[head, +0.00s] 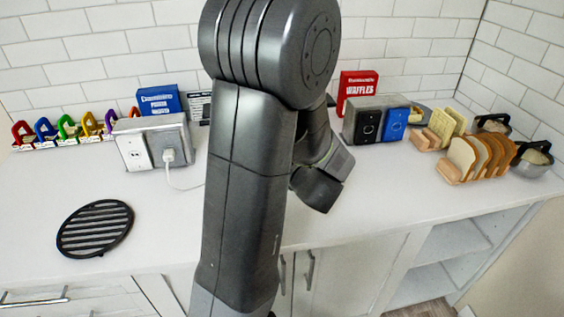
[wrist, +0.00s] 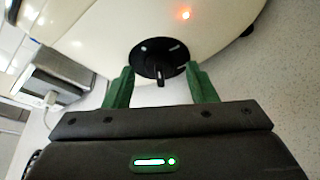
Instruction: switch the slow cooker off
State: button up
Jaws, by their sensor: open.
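The slow cooker (wrist: 110,32) shows in the wrist view as a cream, curved body with a lit orange light (wrist: 185,15). Its round black knob (wrist: 158,58) has white marks around it and a raised grip pointing toward the bottom of the picture. My gripper (wrist: 159,72) is open, with one green finger on each side of the knob. I cannot tell whether the fingers touch it. In the head view my arm hides the slow cooker and the knob.
A grey outlet box (head: 134,127) with a plugged-in white cord stands left of my arm. A black round trivet (head: 95,228) lies on the white counter. A toaster-like box (head: 363,123), bread racks (head: 460,160) and pots (head: 535,160) stand to the right.

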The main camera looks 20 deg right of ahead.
jog(key=shift+w, duration=0.15)
jog(key=c, duration=1)
jog(key=shift+o, duration=0.2)
jog(key=shift+f+n+b, duration=0.1)
jog(key=shift+n+b, duration=0.2)
jog(key=shift+b, duration=0.1)
jog(key=n+h+b, duration=0.1)
jog(key=n+b, duration=0.1)
jog(key=b, duration=0.1)
jog(key=shift+a+g+h, duration=0.2)
jog(key=shift+g+h, duration=0.2)
jog(key=shift+n+h+b, duration=0.4)
jog(key=shift+n+b, duration=0.3)
jog(key=shift+b, duration=0.25)
jog(key=o, duration=1)
jog(key=shift+c, duration=0.2)
